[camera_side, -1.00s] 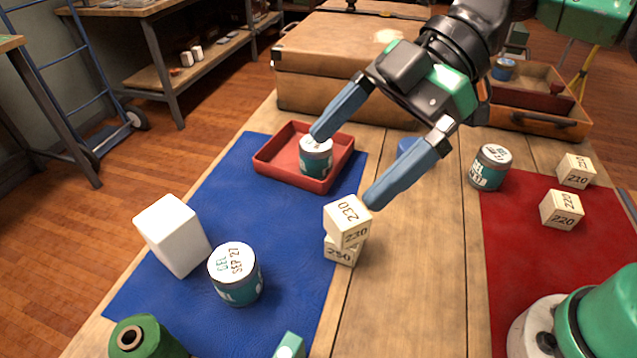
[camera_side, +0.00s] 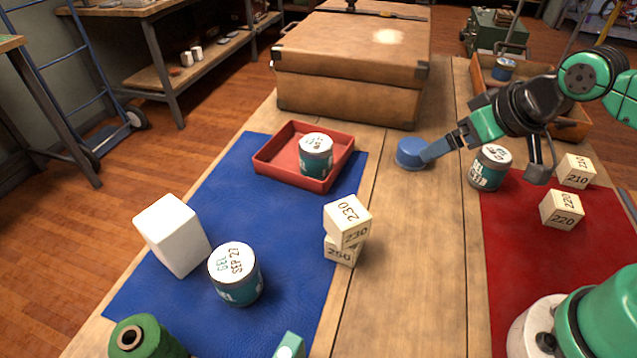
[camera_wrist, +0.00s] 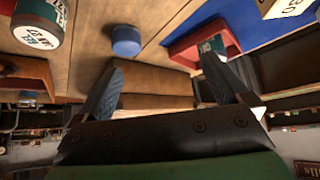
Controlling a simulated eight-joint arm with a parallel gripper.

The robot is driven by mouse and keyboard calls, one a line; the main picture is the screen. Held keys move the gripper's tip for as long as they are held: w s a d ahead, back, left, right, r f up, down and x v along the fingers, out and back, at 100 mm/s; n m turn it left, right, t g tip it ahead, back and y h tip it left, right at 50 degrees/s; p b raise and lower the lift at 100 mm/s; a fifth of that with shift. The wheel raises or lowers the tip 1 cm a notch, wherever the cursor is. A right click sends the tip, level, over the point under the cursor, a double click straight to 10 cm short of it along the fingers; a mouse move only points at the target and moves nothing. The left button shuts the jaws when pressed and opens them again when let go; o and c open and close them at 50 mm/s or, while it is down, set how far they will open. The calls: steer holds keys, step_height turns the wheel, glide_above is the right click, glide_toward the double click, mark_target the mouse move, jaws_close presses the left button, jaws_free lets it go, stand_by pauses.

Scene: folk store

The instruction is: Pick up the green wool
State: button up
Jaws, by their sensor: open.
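The green wool (camera_side: 142,338) is a spool of green yarn with a dark hole in its pale top. It stands upright at the bottom left of the side view, near the front of the blue mat, partly cut off by the picture edge. It does not show in the wrist view. My gripper (camera_side: 482,165) is far from it, at the right back of the table, with fingers apart. In the wrist view my gripper (camera_wrist: 163,65) is open with nothing between its fingertips.
A white block (camera_side: 172,235) and a can (camera_side: 236,276) stand near the wool. Stacked number blocks (camera_side: 346,222), a red tray (camera_side: 270,160) holding a can, and a blue round object (camera_side: 411,152) stand farther back. A brown case (camera_side: 350,75) blocks the rear.

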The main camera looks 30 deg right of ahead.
stand_by(0.3)
steer(key=w+a+n+y, duration=0.3)
steer(key=w+a+n, duration=0.1)
steer(key=a, duration=0.4)
steer(key=n+g+y, duration=0.3)
steer(key=n+y, duration=0.4)
steer(key=n, duration=0.1)
glide_above(150, 341)
steer(key=w+d, duration=0.6)
steer(key=d, duration=0.6)
step_height(150, 341, down, 3)
steer(key=shift+w+d, duration=0.1)
steer(key=s+a+f+n+g+y, duration=0.1)
steer(key=s+a, duration=0.1)
steer(key=a, duration=0.1)
steer(key=s+a+f+n+g+y, duration=0.1)
steer(key=s+a+n, duration=0.1)
steer(key=a, duration=0.1)
steer(key=s+a+f+n+g+y, duration=0.1)
steer(key=s+a+f, duration=0.1)
steer(key=a, duration=0.1)
steer(key=shift+a+n, duration=0.1)
steer(key=shift+n, duration=0.3)
steer(key=shift+y, duration=0.3)
steer(key=shift+x, duration=2.8)
steer(key=shift+s+f, duration=0.1)
